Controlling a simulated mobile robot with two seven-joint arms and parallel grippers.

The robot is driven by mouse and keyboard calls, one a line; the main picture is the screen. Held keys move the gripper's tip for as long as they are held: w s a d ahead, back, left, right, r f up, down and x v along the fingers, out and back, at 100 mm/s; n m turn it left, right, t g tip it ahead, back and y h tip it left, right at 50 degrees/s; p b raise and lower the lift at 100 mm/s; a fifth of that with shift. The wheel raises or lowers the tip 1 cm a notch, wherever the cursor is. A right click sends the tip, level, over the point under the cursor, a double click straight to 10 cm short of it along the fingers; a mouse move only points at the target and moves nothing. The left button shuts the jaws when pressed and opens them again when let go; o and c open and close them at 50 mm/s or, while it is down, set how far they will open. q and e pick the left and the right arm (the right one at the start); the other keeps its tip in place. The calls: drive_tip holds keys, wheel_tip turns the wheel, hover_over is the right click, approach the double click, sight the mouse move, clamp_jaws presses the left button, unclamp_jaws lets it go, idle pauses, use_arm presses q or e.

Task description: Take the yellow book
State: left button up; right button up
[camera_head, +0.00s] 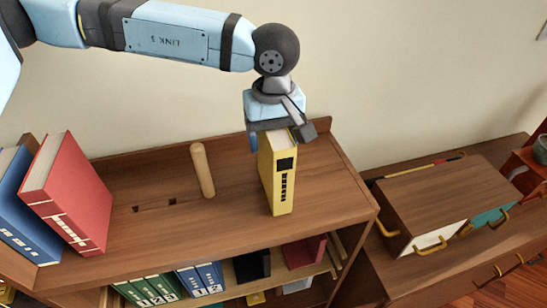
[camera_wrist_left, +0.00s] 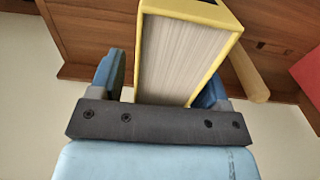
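The yellow book (camera_head: 279,178) stands upright on the top board of the bookshelf, its spine with dark marks facing the front. My left gripper (camera_head: 279,138) is above it, with one blue finger on each side of the book's upper part. In the left wrist view the book's pale page block (camera_wrist_left: 180,60) lies between the two fingers of the left gripper (camera_wrist_left: 160,88). A gap shows between the left finger and the book; the right finger is close to the cover, partly hidden behind it. My right gripper is not in view.
A red book (camera_head: 75,195) and a blue book (camera_head: 25,215) lean at the shelf's left. A wooden peg (camera_head: 203,170) stands left of the yellow book. Lower shelves hold green and blue binders (camera_head: 200,280). A wooden box (camera_head: 440,205) with handles sits right.

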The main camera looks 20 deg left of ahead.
use_arm(q)
clamp_jaws()
drive_tip(key=shift+r, duration=0.15)
